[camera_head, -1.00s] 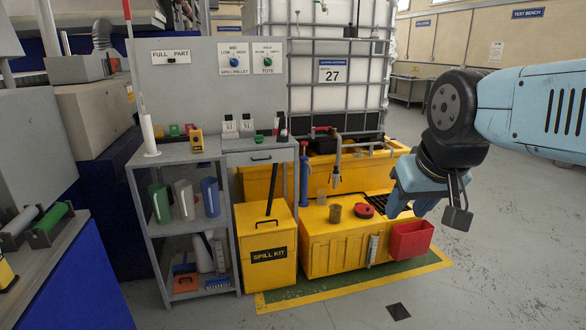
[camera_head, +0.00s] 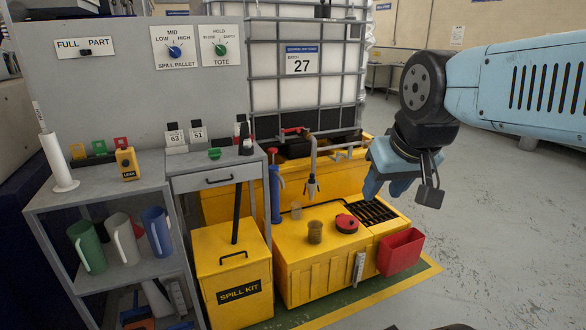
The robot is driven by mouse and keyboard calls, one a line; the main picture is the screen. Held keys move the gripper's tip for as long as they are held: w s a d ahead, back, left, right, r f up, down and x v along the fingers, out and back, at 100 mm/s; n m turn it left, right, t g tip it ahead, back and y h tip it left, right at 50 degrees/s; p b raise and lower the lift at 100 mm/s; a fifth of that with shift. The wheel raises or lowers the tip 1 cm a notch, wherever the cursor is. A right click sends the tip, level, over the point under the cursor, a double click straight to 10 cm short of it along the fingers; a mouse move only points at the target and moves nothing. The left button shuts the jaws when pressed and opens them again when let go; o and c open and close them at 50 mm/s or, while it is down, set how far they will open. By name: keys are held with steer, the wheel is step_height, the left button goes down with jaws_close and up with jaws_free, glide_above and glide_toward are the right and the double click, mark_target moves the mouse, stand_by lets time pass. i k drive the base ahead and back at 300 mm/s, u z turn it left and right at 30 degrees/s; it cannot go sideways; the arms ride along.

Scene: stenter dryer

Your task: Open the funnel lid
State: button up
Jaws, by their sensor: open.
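A round red lid (camera_head: 347,223) lies on top of the low yellow box (camera_head: 300,262), beside a dark grating (camera_head: 370,212). It looks like the funnel lid and appears shut; the funnel beneath it cannot be made out. My gripper (camera_head: 402,192) hangs in the air at the right, up and to the right of the lid in the picture. Its jaws are open and nothing shows between them. It is apart from the lid.
A brownish cup (camera_head: 315,232) stands left of the lid, under a tap (camera_head: 312,185). A red bin (camera_head: 401,252) hangs on the box's right side. A yellow spill kit (camera_head: 232,270) and a grey shelf (camera_head: 110,200) stand left. The floor at right (camera_head: 500,220) is clear.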

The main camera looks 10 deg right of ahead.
mark_target(348, 222)
steer(key=z, duration=0.1)
steer(key=i, duration=1.55)
steer(key=z, duration=0.1)
